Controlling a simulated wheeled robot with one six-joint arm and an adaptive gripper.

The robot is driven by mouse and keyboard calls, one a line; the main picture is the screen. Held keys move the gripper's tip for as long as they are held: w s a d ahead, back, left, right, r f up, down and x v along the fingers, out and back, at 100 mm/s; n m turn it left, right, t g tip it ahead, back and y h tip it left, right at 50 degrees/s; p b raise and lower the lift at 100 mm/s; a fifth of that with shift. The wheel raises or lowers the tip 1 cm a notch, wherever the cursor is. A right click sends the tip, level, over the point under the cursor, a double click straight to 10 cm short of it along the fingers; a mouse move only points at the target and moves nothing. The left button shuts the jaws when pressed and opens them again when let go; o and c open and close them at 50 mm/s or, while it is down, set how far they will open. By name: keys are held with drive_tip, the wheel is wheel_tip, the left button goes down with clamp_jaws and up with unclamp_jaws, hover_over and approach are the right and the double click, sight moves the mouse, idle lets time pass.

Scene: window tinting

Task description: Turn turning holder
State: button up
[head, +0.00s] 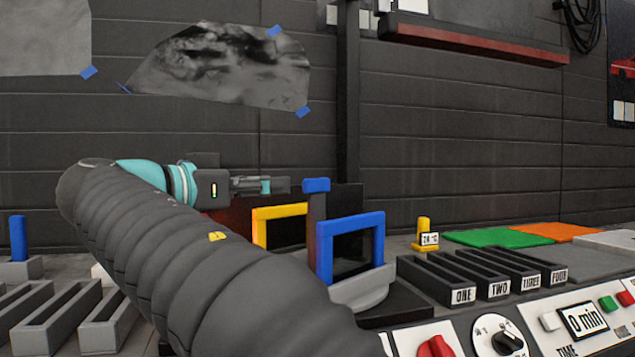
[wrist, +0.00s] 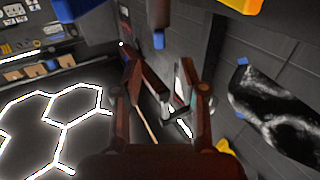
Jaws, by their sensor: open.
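The turning holder has a blue square frame (head: 378,250) on the right and a yellow square frame (head: 258,228) on the left. Between them stands a dark post with a blue top (head: 316,185). The holder's rounded grey base (head: 365,292) shows below the blue frame. My gripper (head: 278,186) is open and empty, at about the height of the post top and to its left, above the yellow frame; the depth between them is unclear. In the wrist view its two fingers (wrist: 160,85) are spread. A blue part (wrist: 158,39) and a yellow part (wrist: 240,5) show at the top edge there.
Numbered dark slots (head: 480,275) and a control panel (head: 530,325) lie right of the holder. Grey slotted racks (head: 60,315) stand at left. A small yellow item (head: 424,233) stands behind the slots. The dark wall (head: 450,130) rises behind.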

sight(304, 183)
drive_tip(key=x, duration=1)
drive_tip(key=shift+w+d+p, duration=0.15)
drive_tip(key=shift+d+p, duration=0.15)
drive_tip(key=shift+p, duration=0.05)
clamp_jaws()
